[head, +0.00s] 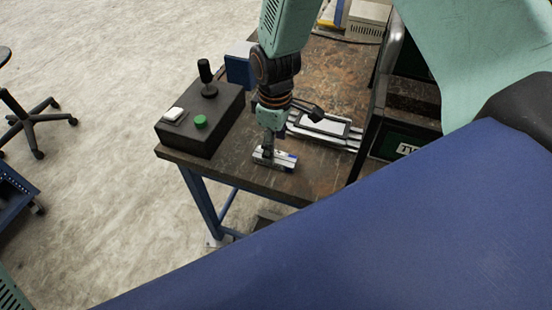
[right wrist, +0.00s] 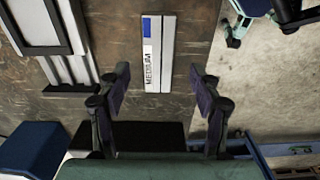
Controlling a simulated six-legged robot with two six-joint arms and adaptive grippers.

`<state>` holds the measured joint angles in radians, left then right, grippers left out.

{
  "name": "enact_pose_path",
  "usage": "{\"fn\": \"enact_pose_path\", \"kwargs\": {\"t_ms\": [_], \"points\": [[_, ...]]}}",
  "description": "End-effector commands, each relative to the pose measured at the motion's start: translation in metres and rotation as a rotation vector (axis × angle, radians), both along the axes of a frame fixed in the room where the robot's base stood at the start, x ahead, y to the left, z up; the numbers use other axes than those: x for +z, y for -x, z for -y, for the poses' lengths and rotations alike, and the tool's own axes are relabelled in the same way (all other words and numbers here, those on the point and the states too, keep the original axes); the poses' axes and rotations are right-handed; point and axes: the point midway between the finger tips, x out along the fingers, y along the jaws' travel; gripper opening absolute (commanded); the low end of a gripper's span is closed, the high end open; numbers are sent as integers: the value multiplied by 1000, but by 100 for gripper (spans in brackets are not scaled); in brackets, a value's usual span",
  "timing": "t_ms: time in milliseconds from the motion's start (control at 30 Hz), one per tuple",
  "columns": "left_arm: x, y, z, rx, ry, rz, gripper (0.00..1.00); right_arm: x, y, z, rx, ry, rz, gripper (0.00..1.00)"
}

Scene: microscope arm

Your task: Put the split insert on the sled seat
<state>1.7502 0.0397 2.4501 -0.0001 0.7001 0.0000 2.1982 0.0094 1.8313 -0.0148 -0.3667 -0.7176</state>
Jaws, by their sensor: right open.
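The split insert, a silver block (right wrist: 167,55) with a blue patch and a label reading MEDIUM, lies on the dark bench top. In the head view this insert (head: 286,162) is near the bench's front edge, partly hidden by my gripper. My right gripper (head: 268,148) points down over it. In the right wrist view the right gripper (right wrist: 159,78) is open, its fingers apart on either side of the insert's near end; contact is not visible. The sled seat, a pale plate on silver rails (head: 325,124), lies behind and right of the insert. My left gripper is out of view.
A dark control box (head: 187,135) with a joystick and green button stands left of the insert. A dark frame with a label (head: 405,149) stands to the right. A blue panel (head: 238,72) is behind the box. The bench's front edge is close to the insert.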

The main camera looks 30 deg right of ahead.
Motion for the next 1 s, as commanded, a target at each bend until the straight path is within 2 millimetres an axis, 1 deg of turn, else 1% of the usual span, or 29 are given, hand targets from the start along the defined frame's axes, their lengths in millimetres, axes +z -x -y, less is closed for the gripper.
{"fn": "enact_pose_path", "kwargs": {"t_ms": [100,200,300,600,1000], "points": [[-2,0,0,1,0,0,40,-20,-2,0,1,0,-4,64],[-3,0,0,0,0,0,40,-34,-2,1,2,1,-2,64],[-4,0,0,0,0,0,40,-42,-2,1,3,0,-1,64],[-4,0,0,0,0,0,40,-45,-2,2,5,1,1,63],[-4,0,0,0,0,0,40,-45,-1,2,5,0,0,29]]}}
